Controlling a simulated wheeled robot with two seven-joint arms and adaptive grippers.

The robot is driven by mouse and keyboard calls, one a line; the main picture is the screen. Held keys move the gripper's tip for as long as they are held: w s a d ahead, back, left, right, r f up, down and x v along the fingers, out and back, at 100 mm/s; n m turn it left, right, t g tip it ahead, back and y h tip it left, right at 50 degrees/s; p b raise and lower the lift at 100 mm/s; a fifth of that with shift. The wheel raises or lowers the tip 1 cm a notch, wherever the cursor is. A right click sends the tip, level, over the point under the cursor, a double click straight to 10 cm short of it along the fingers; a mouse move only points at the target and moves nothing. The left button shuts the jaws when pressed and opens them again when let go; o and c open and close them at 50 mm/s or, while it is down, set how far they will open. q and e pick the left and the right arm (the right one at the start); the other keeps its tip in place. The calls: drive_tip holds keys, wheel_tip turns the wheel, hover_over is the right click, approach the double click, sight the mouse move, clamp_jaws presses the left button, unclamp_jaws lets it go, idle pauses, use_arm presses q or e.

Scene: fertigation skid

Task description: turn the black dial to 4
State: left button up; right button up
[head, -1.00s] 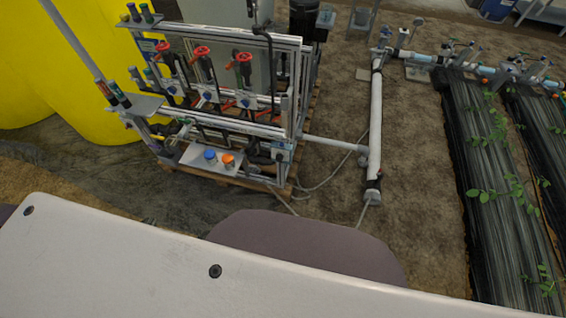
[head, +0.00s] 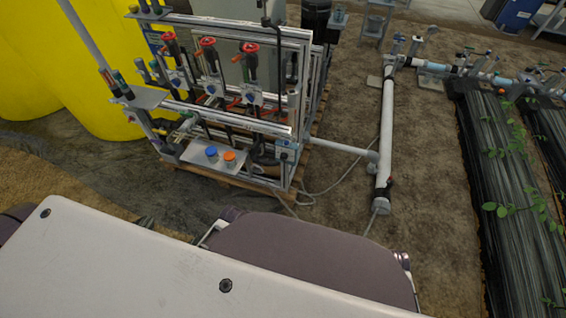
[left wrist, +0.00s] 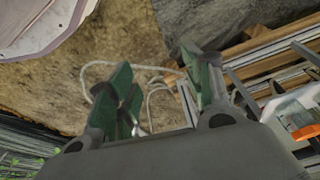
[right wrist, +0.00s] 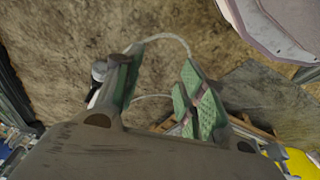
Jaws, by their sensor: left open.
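The fertigation skid (head: 215,113) stands ahead on a pallet in the head view. I cannot make out a black dial on it; any dial is too small or hidden behind the frame. A light panel low on its front carries a blue cap (head: 211,152) and an orange cap (head: 229,156). My left gripper (left wrist: 162,85) is open and empty in the left wrist view, above the soil, with the skid at the right edge. My right gripper (right wrist: 158,82) is open and empty in the right wrist view, also above the soil. Neither gripper shows in the head view.
Red-handled valves (head: 208,43) line the skid. A yellow tank (head: 105,85) stands behind it at left. A grey pipe (head: 386,135) and a loose hose (head: 325,188) lie at right, beside planted black-covered beds (head: 480,170).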

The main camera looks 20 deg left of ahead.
use_arm(q)
drive_tip(key=w+d+r+t+h+b, duration=0.1)
drive_tip(key=w+d+r+t+b, duration=0.1)
drive_tip(key=w+r+b, duration=0.35)
use_arm(e)
wheel_tip(320, 180, up, 8)
drive_tip(key=a+p, duration=0.1)
drive_tip(key=p, duration=0.1)
use_arm(q)
drive_tip(key=w+d+r+n+t+b, duration=0.1)
drive_tip(key=w+d+r+t+b, duration=0.1)
drive_tip(key=w+t, duration=0.7)
drive_tip(key=shift+w+r+n+t+y, duration=0.3)
drive_tip(key=shift+n+t, duration=0.1)
drive_tip(key=shift+t, duration=1.5)
use_arm(e)
drive_tip(key=s+a+f+y, duration=0.1)
drive_tip(key=s+a+f, duration=0.1)
drive_tip(key=f, duration=0.3)
drive_tip(key=shift+s+a+f+g, duration=0.2)
drive_tip(key=shift+s+a+g, duration=0.15)
drive_tip(key=shift+a, duration=0.55)
